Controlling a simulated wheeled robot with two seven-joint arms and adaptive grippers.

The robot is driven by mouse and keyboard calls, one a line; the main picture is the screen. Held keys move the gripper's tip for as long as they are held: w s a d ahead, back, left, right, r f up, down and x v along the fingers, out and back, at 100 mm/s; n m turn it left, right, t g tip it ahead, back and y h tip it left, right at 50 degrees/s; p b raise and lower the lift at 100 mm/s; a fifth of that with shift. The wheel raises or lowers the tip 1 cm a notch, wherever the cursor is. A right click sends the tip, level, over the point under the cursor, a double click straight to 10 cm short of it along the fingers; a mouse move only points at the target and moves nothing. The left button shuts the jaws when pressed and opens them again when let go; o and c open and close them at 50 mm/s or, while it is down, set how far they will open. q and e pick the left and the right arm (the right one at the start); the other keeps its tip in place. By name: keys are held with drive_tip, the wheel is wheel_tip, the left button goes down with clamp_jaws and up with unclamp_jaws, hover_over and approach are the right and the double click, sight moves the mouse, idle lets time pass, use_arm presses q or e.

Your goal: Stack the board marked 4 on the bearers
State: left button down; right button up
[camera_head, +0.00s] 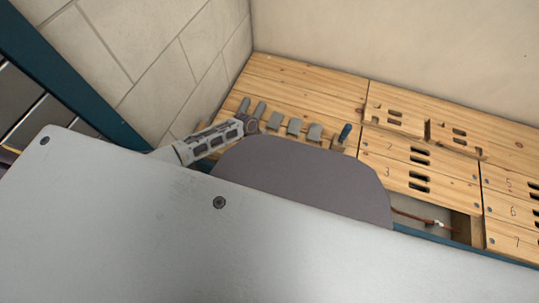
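I cannot make out a board marked 4. Floorboards marked 2 (430,160) and 3 (440,184) lie at centre right. A gap in the floor is open just in front of board 3. I cannot tell which pieces are the bearers; several small grey blocks (294,126) lie in a row on the boards at centre. My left gripper (251,106) is over the boards at the left end of that row. Its two dark fingers stand apart with nothing visible between them. My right gripper is not in view.
Boards marked 5, 6 and 7 (517,211) lie at the right edge. Two slotted wooden pieces (394,119) sit behind board 2. A thin reddish pipe (415,217) runs in the gap. Walls close the left and back.

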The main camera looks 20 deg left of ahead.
use_arm(q)
drive_tip(key=shift+w, duration=0.1)
drive_tip(key=c, duration=1.3)
unclamp_jaws()
drive_tip(key=shift+o, duration=0.2)
drive_tip(key=shift+f, duration=0.15)
drive_tip(key=shift+r, duration=0.2)
drive_tip(key=shift+r, duration=0.15)
